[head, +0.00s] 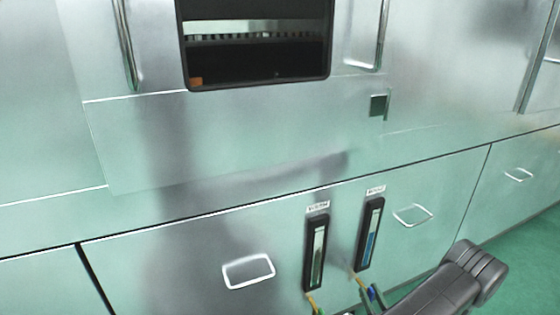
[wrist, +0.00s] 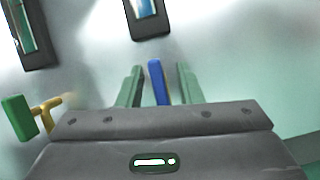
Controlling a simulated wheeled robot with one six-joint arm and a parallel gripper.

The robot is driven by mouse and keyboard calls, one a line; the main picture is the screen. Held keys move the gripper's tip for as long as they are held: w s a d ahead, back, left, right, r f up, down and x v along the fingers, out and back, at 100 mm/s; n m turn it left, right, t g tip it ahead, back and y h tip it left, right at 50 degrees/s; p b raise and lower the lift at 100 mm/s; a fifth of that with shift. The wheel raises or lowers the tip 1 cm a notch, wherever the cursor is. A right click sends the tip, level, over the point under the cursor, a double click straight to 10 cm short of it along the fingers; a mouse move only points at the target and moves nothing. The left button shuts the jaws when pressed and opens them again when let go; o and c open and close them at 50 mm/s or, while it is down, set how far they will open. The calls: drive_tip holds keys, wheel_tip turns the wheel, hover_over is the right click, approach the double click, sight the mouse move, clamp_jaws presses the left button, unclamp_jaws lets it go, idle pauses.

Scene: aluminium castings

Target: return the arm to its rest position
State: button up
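In the wrist view my gripper (wrist: 159,70) has its two green fingers apart, with a blue handle (wrist: 157,85) standing between them. Narrow gaps show on both sides of the handle, so the fingers do not appear to grip it. In the head view my dark grey arm (head: 450,287) enters at the lower right, and a small part of the blue handle (head: 371,293) shows by its end. The fingers are mostly cut off or unclear there.
Two black-framed gauges, the left (head: 316,252) and the right (head: 370,234), stand on the metallic cabinet front (head: 180,255). A green handle on a yellow stem (wrist: 17,118) is close at the gripper's left. A dark window (head: 258,60) is above. Green floor (head: 525,255) is clear at right.

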drive_tip(key=m+h+p, duration=0.1)
drive_tip(key=m+h, duration=0.1)
drive_tip(key=m, duration=0.2)
drive_tip(key=shift+r, duration=0.1)
drive_tip(key=shift+m+h+p, duration=0.7)
drive_tip(key=shift+m+h, duration=0.2)
drive_tip(key=shift+m, duration=0.9)
